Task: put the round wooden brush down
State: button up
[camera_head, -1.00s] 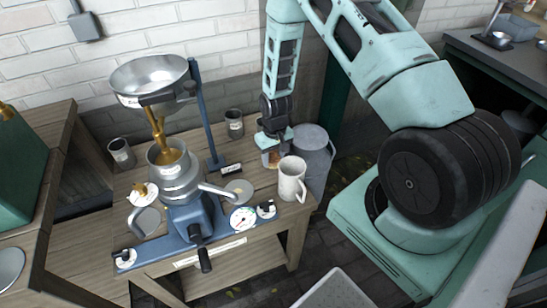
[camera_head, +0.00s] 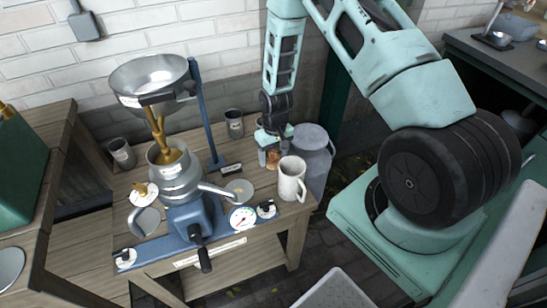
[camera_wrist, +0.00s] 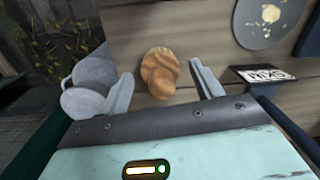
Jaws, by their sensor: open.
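The round wooden brush (camera_wrist: 160,73) sits on the wooden table between my open fingers in the wrist view, with space on both sides of it. In the head view the brush (camera_head: 272,159) is a small brown shape under my gripper (camera_head: 272,148), beside the white mug. In the wrist view my gripper (camera_wrist: 165,82) has its two fingers spread wide, and neither touches the brush.
A white mug (camera_head: 291,180) stands close in front of my gripper, and a grey milk can (camera_head: 314,160) is just right. A blue cream separator (camera_head: 190,212) with a metal bowl (camera_head: 150,75) fills the table's left. Grey cups (camera_head: 234,124) stand behind.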

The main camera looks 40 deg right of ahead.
aim_at(275, 151)
jog(key=r, duration=1)
jog(key=shift+w+d+r, duration=0.1)
jog(key=shift+d, duration=0.2)
jog(key=s+a+r+n, duration=0.2)
jog(key=s+a+r, duration=0.1)
jog(key=a+r, duration=0.4)
jog(key=s+a+r+n, duration=0.25)
jog(key=a+r, duration=0.35)
jog(key=a, duration=0.4)
jog(key=s+a+r+n, duration=0.2)
jog(key=s+a+r, duration=0.2)
jog(key=s, duration=0.5)
jog(key=s+a+r+n, duration=0.2)
jog(key=s+a+r, duration=0.2)
jog(key=s, duration=0.6)
jog(key=shift+r+n, duration=0.15)
jog(key=shift+n, duration=0.1)
